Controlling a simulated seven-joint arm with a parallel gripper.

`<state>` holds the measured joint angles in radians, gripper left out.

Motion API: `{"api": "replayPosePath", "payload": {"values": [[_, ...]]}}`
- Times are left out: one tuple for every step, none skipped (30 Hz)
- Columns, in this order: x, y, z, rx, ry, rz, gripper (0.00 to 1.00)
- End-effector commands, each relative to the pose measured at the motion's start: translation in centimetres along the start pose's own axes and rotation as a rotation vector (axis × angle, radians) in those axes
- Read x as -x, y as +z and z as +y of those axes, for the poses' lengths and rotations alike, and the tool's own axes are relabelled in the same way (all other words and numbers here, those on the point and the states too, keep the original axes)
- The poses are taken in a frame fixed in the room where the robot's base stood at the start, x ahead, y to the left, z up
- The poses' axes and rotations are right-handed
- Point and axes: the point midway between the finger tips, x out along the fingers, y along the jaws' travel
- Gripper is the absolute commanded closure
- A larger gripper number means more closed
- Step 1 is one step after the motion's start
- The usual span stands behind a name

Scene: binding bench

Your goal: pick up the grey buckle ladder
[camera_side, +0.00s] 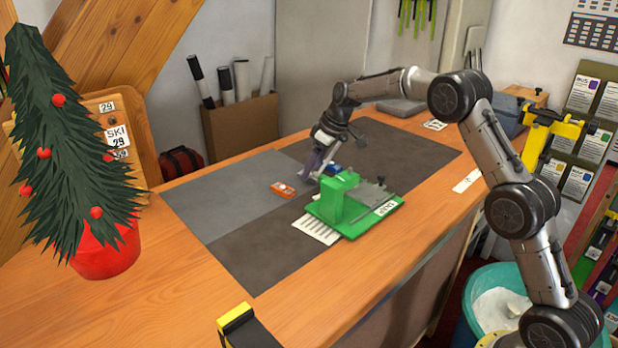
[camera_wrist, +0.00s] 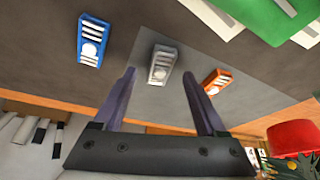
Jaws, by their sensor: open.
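The grey buckle ladder (camera_wrist: 161,64) lies on the mat in the wrist view, between a blue one and an orange one. It shows in the gap between my gripper's fingertips (camera_wrist: 158,75), slightly beyond them. In the side view my gripper (camera_side: 312,172) is low over the mat with its fingers pointing down, and I cannot make out the grey ladder there; the gripper probably hides it. My gripper is open with nothing held. Whether the fingers are level with the ladder is hard to tell.
An orange buckle ladder (camera_side: 283,190) lies left of my gripper, and a blue one (camera_side: 334,169) close on its right. A green fixture (camera_side: 382,209) stands nearby on the right, with a white slotted piece (camera_side: 316,229) by it. The grey mat (camera_side: 215,200) is clear to the left.

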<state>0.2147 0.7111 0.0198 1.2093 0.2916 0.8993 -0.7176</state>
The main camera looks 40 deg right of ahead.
Motion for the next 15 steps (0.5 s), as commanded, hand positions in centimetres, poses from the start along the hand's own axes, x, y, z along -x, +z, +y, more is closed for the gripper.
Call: {"api": "replayPosePath", "payload": {"values": [[-0.65, 0.02, -0.01, 0.0, -0.001, -0.001, 0.26], [-0.9, 0.01, -0.01, 0.0, -0.001, -0.001, 0.26], [-1.12, -0.02, 0.0, 0.0, 0.0, 0.0, 0.26], [-1.23, -0.04, 0.01, 0.001, 0.0, 0.001, 0.26], [-1.3, -0.05, 0.02, 0.001, 0.001, 0.001, 0.26], [-1.34, -0.06, 0.02, 0.001, 0.001, 0.002, 0.26], [-1.35, -0.06, 0.03, 0.001, 0.001, 0.002, 0.26], [-1.34, -0.06, 0.03, 0.001, 0.001, 0.002, 0.26], [-1.33, -0.06, 0.03, 0.001, 0.001, 0.002, 0.26], [-1.33, -0.05, 0.03, 0.001, 0.001, 0.002, 0.26], [-1.33, -0.05, 0.03, 0.001, 0.001, 0.002, 0.26], [-1.32, -0.04, 0.04, 0.001, 0.001, 0.001, 0.32], [-1.32, -0.04, 0.04, 0.001, 0.001, 0.001, 0.37], [-1.32, -0.04, 0.04, 0.001, 0.001, 0.001, 0.42], [-1.32, -0.03, 0.04, 0.001, 0.001, 0.001, 0.5]]}}
